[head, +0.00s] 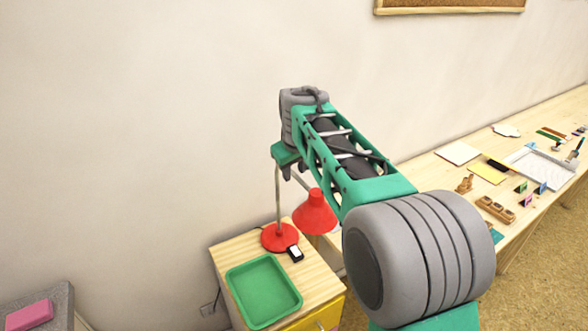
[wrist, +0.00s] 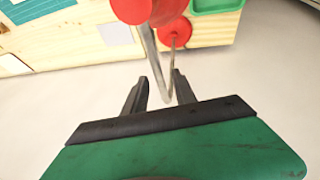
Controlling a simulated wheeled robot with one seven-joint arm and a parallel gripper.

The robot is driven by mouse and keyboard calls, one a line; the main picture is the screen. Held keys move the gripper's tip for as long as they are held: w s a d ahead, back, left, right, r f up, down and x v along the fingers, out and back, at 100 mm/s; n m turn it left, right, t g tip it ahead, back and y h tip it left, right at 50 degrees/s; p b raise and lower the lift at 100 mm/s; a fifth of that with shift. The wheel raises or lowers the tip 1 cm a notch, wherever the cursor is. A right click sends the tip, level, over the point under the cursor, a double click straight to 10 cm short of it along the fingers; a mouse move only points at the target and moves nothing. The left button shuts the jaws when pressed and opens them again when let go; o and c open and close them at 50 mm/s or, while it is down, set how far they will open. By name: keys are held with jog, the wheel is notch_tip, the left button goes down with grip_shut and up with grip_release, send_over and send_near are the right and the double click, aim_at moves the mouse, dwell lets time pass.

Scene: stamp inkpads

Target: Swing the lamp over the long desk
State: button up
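The lamp has a red round base (head: 280,237), a thin metal pole (head: 278,200) and a red shade (head: 315,212). It stands on a small wooden cabinet. Its shade hangs to the right, near the left end of the long desk (head: 430,175). My gripper (head: 291,172) is at the top of the pole, its fingers partly hidden in the head view. In the wrist view my gripper (wrist: 160,88) is open, with the bend of the metal arm (wrist: 167,98) between its two dark fingers; I cannot tell whether they touch it.
The cabinet (head: 232,245) also bears a green tray (head: 263,290) and a small black-and-white item (head: 295,253). The desk holds white paper (head: 458,153), a yellow pad (head: 487,173), stamps and a stamp holder (head: 495,209). The wall is close behind the lamp.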

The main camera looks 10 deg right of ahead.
grip_shut()
dwell(1.2)
